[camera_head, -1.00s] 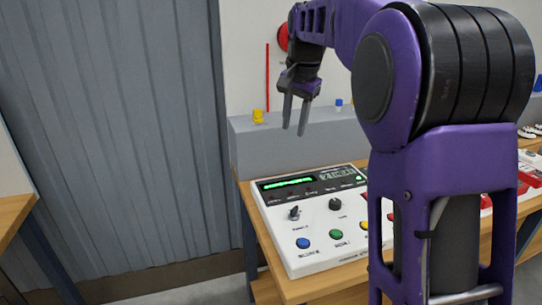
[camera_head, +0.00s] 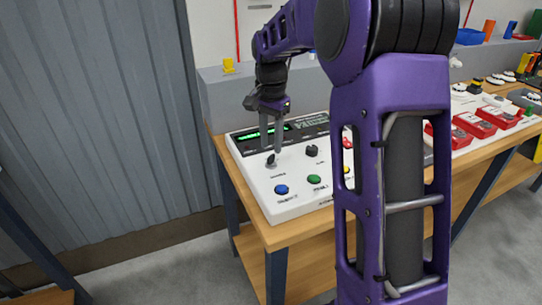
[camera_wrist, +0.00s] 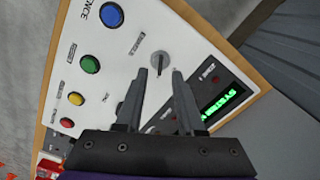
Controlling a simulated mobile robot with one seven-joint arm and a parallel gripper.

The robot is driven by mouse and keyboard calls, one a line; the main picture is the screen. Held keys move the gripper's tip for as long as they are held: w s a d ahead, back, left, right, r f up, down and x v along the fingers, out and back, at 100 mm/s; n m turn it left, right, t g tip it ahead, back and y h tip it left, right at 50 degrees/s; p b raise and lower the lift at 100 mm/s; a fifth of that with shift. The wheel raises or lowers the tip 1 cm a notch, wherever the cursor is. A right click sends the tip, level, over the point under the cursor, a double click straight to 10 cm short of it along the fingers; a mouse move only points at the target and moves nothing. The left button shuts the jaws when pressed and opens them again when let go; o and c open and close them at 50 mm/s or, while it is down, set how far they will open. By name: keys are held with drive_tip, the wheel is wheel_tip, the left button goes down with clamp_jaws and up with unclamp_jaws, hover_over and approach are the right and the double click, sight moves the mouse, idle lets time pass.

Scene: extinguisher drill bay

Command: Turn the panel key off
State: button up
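The white control panel (camera_head: 256,186) lies on the wooden bench. The panel key (camera_head: 270,161) is a small dark upright piece at its left, above the blue button. In the wrist view the key (camera_wrist: 160,61) shows as a grey round switch with a raised grip. My gripper (camera_head: 271,149) is above the panel at the key, fingers pointing down. In the wrist view my gripper (camera_wrist: 161,72) is open, with a fingertip on either side of the key's line and the key just beyond the tips. I cannot tell whether they touch it.
A black knob (camera_head: 311,151) stands right of the key. Blue (camera_head: 281,190) and green (camera_head: 314,180) buttons sit in front. A lit green display (camera_wrist: 220,104) is behind. A grey ledge (camera_head: 222,98) with a yellow item (camera_head: 228,65) backs the bench.

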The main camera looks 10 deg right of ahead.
sight(271, 160)
drive_tip(key=shift+f, duration=1.95)
clamp_jaws()
